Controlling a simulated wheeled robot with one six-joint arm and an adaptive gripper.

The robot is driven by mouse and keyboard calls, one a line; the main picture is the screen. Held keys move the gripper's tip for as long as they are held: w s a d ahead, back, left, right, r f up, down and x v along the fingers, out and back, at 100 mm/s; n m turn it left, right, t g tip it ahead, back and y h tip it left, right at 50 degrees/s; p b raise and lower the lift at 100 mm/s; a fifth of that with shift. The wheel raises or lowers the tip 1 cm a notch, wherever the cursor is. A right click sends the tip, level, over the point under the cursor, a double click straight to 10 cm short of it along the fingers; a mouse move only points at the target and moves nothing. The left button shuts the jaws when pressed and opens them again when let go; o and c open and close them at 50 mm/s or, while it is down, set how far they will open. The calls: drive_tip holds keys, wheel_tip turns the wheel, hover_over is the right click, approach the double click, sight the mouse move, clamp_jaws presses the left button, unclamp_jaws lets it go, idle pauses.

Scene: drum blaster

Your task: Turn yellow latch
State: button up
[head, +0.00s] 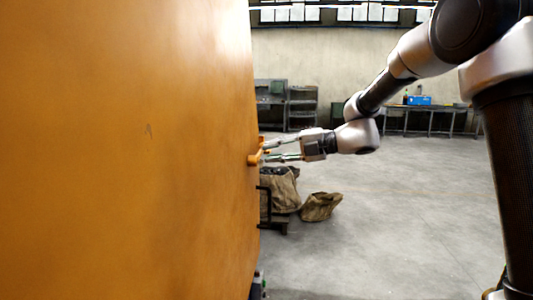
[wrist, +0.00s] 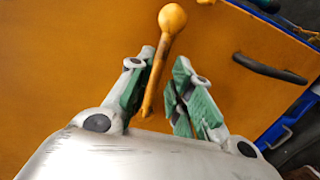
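The yellow latch (wrist: 171,22) is a lever with a round knob on the orange panel (wrist: 60,60). In the wrist view its shaft runs down between the two fingers of my gripper (wrist: 165,90), close to the left finger and with a gap to the right finger. In the head view the latch (head: 256,153) sticks out from the right edge of the orange panel (head: 130,150). My gripper (head: 282,150) reaches it from the right, with its fingers apart. I cannot tell whether the left finger touches the shaft.
A dark handle (wrist: 268,68) is on the panel to the right of the latch. A workbench with a blue box (head: 419,100) stands at the back. The concrete floor (head: 400,220) at right is clear.

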drive_tip(key=v, duration=0.9)
drive_tip(key=shift+d, duration=0.3)
drive_tip(key=s+d+f+n+g+h, duration=0.2)
drive_tip(key=s+d+f+n+h, duration=0.75)
drive_tip(key=n, duration=1.25)
drive_tip(key=s+d+r+n+t+h, duration=0.1)
drive_tip(key=s+d+n+t+h, duration=0.1)
drive_tip(key=s+d+n, duration=0.5)
drive_tip(key=s+d+r+n+t+h, duration=0.1)
drive_tip(key=s+d+n+h, duration=0.3)
drive_tip(key=s+d+n, duration=0.4)
drive_tip(key=shift+s+d+r+n+t, duration=0.35)
drive_tip(key=shift+s+d+t, duration=0.25)
drive_tip(key=shift+s+d, duration=1.4)
